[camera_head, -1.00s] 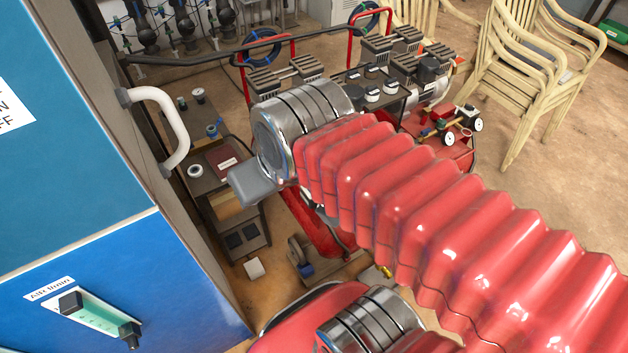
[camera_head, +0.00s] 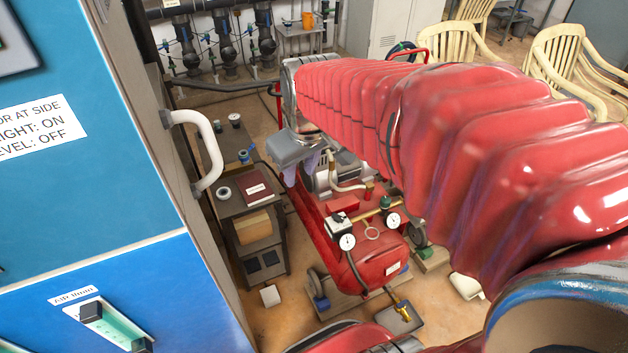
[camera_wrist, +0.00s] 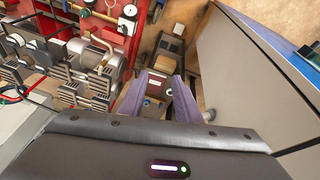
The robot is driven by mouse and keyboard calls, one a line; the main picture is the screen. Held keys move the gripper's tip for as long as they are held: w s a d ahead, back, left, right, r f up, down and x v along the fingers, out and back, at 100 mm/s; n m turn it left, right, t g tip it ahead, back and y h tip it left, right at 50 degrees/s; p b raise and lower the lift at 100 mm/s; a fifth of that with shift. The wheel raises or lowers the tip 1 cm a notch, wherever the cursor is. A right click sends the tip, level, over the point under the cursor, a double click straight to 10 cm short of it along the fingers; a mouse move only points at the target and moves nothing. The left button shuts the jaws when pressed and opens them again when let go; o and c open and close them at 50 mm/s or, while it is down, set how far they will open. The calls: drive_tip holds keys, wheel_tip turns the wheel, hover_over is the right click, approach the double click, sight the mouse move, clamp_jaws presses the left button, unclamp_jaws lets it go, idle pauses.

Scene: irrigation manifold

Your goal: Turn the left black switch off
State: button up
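I cannot single out the left black switch in these frames. A blue cabinet (camera_head: 90,180) fills the left of the head view, with a white sign (camera_head: 40,127) partly reading "RIGHT: ON" and "LEVEL: OFF". A white D-shaped handle (camera_head: 200,150) stands on its side face. My gripper (camera_head: 306,178) is in mid-air right of the handle, its purple fingers partly hidden by my wrist. In the wrist view my gripper (camera_wrist: 162,76) has its two fingers apart with nothing seen between them. The cabinet's grey side (camera_wrist: 255,75) is to their right, apart from them.
A low stand (camera_head: 255,225) holds a dark red book (camera_head: 257,190) beside the cabinet. Pale plastic chairs (camera_head: 570,60) are at the back right. Black pipe valves (camera_head: 222,50) line the back wall.

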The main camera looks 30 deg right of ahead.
drive_tip(key=w+d+f+n+g, duration=0.1)
drive_tip(key=w+d+f, duration=0.5)
drive_tip(key=w, duration=0.1)
drive_tip(key=n+g, duration=0.3)
hover_over(340, 217)
wheel_tip(340, 217, down, 24)
drive_tip(key=f, duration=0.1)
drive_tip(key=shift+r+y, duration=0.3)
drive_tip(key=shift+f, duration=0.1)
wheel_tip(340, 217, down, 14)
drive_tip(key=shift+r, duration=0.2)
